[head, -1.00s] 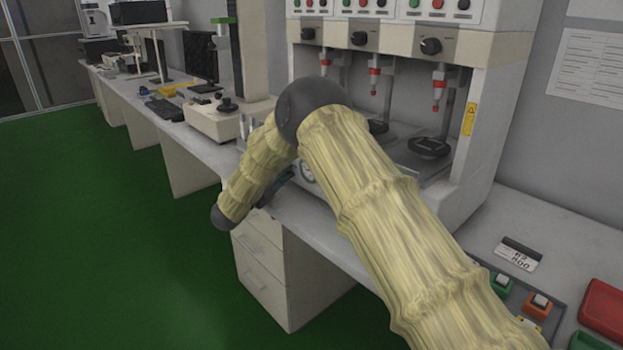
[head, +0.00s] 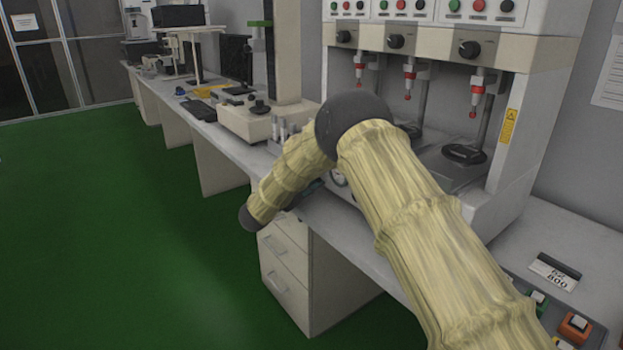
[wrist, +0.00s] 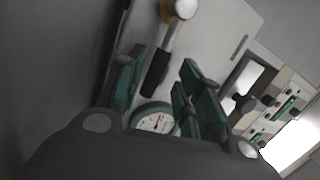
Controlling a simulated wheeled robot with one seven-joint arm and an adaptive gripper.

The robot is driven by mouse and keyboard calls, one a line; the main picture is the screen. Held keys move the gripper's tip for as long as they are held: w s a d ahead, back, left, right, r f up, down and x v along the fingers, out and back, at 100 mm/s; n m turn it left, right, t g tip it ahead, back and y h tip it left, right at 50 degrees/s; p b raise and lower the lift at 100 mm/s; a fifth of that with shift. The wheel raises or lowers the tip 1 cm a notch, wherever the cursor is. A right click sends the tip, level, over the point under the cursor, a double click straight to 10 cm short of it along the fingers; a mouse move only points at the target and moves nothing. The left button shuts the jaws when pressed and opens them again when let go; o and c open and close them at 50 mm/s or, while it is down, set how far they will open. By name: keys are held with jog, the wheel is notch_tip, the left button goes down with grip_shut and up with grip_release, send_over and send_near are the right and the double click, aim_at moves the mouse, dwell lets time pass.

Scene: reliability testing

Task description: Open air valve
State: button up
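In the wrist view, a black lever-like handle (wrist: 156,74) extends from a pale round fitting (wrist: 184,9) with a brownish collar; this looks like the air valve. My gripper (wrist: 163,60) is open, its teal fingers apart on either side of the handle. I cannot tell whether either finger touches it. A round white dial gauge (wrist: 155,118) shows behind the gripper's base.
A white test station (head: 560,80) with knobs and red-tipped plungers stands on the long grey bench (head: 520,225). Drawers (head: 283,262) sit under the bench. A coloured button panel (head: 556,313) is at front right. The green floor (head: 110,240) on the left is clear.

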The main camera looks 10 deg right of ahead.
jog(key=v, duration=1.2)
dwell(0.3)
